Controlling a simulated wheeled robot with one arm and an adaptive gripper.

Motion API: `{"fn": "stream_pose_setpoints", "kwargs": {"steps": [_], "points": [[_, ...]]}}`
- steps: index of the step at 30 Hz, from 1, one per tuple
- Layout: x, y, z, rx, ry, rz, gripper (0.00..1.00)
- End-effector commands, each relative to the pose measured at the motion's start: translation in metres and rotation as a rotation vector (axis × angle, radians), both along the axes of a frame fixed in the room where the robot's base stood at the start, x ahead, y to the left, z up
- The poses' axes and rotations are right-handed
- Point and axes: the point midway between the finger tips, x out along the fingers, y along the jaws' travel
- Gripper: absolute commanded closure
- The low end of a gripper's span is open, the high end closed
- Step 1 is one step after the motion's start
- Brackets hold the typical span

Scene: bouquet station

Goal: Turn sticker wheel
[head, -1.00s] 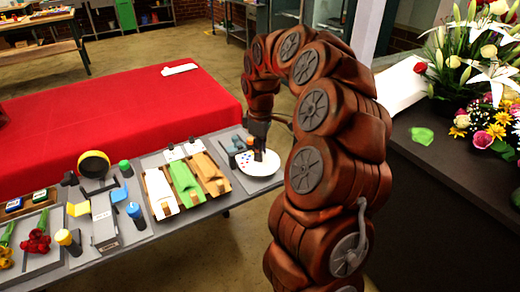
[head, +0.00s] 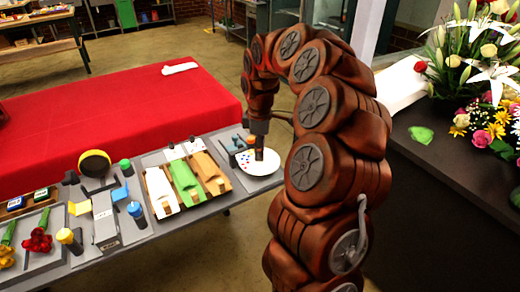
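The sticker wheel (head: 264,168) is a white disc with small red and blue marks on its left part. It lies at the right end of the grey table. My gripper (head: 259,155) points down over the wheel's upper middle and covers part of it. The gripper is small and dark here, so I cannot tell whether its fingers are open or shut, or whether they touch the wheel.
A wooden rack (head: 190,200) with white, green and orange wraps stands left of the wheel. Small blue and brown items (head: 236,142) sit just behind the wheel. A red-covered table (head: 110,125) is behind. Flowers (head: 490,60) stand on a dark counter (head: 450,165) at right.

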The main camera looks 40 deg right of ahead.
Motion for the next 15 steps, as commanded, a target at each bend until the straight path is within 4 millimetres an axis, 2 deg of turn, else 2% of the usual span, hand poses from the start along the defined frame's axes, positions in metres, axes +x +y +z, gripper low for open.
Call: {"fn": "stream_pose_setpoints", "kwargs": {"steps": [10, 15], "points": [[0.0, 0.0, 0.001, 0.0, 0.001, -0.001, 0.59], [0.001, 0.0, 0.014, -0.002, -0.001, 0.0, 0.59]]}}
